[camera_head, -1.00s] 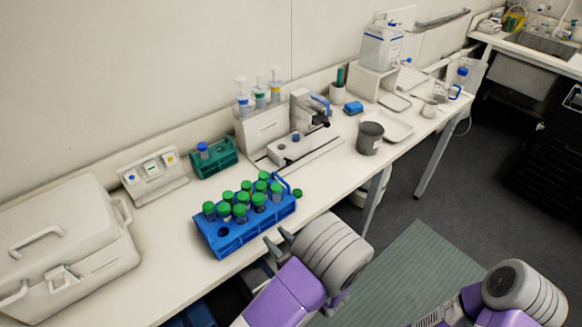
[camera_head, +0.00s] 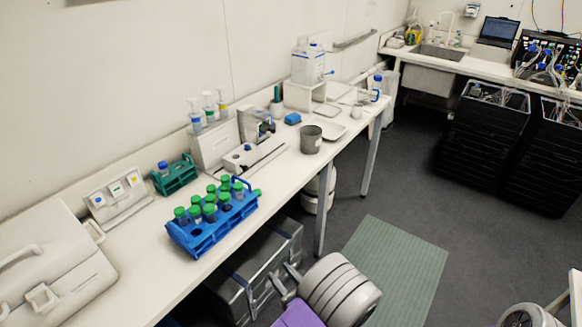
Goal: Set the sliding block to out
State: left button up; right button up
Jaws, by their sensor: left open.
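A white sliding block (camera_head: 242,157) with a dark hole in its top sits on a low rail (camera_head: 268,158) on the bench, in front of a white instrument (camera_head: 256,128). The rail runs off to the right of the block. The block's exact setting is too small to read. My left gripper (camera_head: 281,277) is open and empty at the bottom centre, in front of the bench edge and well short of the block. Of my right arm, only a rounded link shows at the bottom right; its gripper is out of view.
A blue rack (camera_head: 205,239) of green-capped tubes stands near the front edge, left of the rail. A grey cup (camera_head: 311,140) stands right of it. A green rack (camera_head: 176,181) and a white case (camera_head: 45,270) are farther left. Grey cases (camera_head: 255,270) lie below the bench.

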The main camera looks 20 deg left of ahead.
aim_at(238, 161)
jog(key=z, duration=0.85)
jog(key=i, duration=1.15)
jog(key=u, duration=0.4)
